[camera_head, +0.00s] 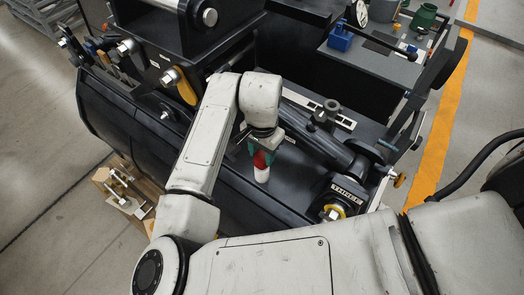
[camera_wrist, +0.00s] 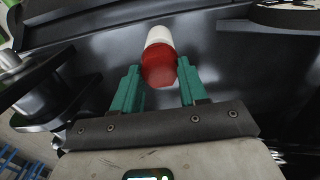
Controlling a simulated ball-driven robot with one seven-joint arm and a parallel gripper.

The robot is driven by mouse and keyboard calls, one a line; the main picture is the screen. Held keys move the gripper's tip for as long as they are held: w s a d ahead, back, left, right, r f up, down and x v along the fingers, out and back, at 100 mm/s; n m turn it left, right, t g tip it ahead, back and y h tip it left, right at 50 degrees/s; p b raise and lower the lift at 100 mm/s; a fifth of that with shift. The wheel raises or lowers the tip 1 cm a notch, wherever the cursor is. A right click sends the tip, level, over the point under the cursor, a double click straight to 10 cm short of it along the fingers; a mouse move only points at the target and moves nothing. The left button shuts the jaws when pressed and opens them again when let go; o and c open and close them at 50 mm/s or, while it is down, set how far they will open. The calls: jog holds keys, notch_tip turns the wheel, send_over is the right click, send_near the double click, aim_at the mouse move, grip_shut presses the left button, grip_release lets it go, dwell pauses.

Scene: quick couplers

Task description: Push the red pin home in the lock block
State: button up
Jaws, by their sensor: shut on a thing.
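A cylinder with a red upper part and a white lower end (camera_head: 262,174) hangs below my gripper (camera_head: 262,152) in the head view. In the wrist view the red part of this cylinder (camera_wrist: 159,66) sits between the two green fingers of my gripper (camera_wrist: 160,75), its white end pointing away. My gripper is shut on it. I cannot tell whether this is the red pin; no other red pin is clear. A dark block with a white label (camera_head: 347,189) stands to the right; I cannot tell whether it is the lock block.
A dark cylinder rod (camera_head: 318,133) lies on the black machine behind my gripper. A yellow-ringed bolt (camera_head: 334,212) sits below the labelled block. A grey bench (camera_head: 375,62) with a blue vise (camera_head: 340,38) and a green pot (camera_head: 425,16) stands at the back right.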

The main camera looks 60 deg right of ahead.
jog(key=shift+r+p, duration=2.1)
jog(key=shift+r, duration=0.55)
grip_shut()
jog(key=shift+r, duration=2)
jog(key=shift+f, duration=0.1)
jog(key=w+a+f+n+b, duration=0.2)
jog(key=w+a+f+n, duration=0.1)
jog(key=a+f+n, duration=0.4)
jog(key=w+a+f+n+b, duration=0.3)
jog(key=a+f+n, duration=0.4)
jog(key=f+n, duration=0.4)
notch_tip(320, 180, down, 2)
jog(key=shift+w+f, duration=0.1)
jog(key=shift+w, duration=0.4)
